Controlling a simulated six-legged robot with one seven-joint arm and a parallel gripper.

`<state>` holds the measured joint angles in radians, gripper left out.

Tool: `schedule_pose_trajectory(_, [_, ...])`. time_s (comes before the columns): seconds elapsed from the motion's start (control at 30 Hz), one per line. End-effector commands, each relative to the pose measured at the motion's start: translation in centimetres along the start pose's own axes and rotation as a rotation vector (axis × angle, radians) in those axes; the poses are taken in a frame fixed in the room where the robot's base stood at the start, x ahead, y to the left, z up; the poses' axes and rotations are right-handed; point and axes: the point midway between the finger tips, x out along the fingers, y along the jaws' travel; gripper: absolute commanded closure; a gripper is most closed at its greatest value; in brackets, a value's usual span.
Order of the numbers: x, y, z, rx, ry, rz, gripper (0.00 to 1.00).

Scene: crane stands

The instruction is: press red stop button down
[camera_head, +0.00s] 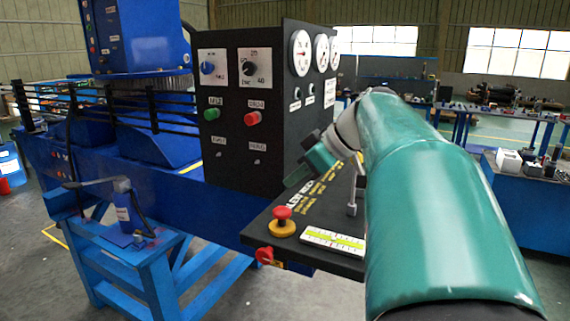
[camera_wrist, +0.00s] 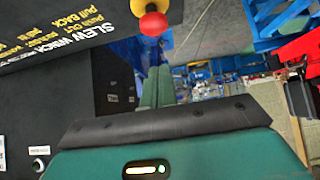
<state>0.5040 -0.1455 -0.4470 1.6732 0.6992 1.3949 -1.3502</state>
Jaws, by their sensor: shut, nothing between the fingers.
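A red mushroom button (camera_head: 282,213) sits on a yellow base on the black sloping desk. In the wrist view a red button on a yellow base (camera_wrist: 153,24) shows at the top, beyond the fingers. A smaller red button (camera_head: 252,118) is on the upright black panel, beside a green one (camera_head: 211,114). Their small labels are hard to read. My gripper (camera_head: 296,178) is shut and empty above the desk, in front of the panel's lower right, apart from the buttons. Its green fingers (camera_wrist: 156,86) also show in the wrist view.
The black control box (camera_head: 232,160) carries knobs and round gauges (camera_head: 301,53). A level strip (camera_head: 333,241) and a short lever (camera_head: 352,209) are on the desk. Another red knob (camera_head: 264,254) is at its front edge. Blue machinery stands at left. My arm covers the desk's right side.

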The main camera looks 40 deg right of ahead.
Motion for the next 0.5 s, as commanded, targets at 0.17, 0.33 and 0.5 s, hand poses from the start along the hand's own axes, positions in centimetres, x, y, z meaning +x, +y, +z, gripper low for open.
schedule_pose_trajectory(0.17, [3.1,0.0,1.0,0.003,-0.001,-0.002,1.0])
schedule_pose_trajectory(0.33, [4.5,0.0,2.4,0.001,-0.001,-0.001,1.0])
schedule_pose_trajectory(0.5, [4.9,0.0,2.9,0.0,0.0,0.0,1.0])
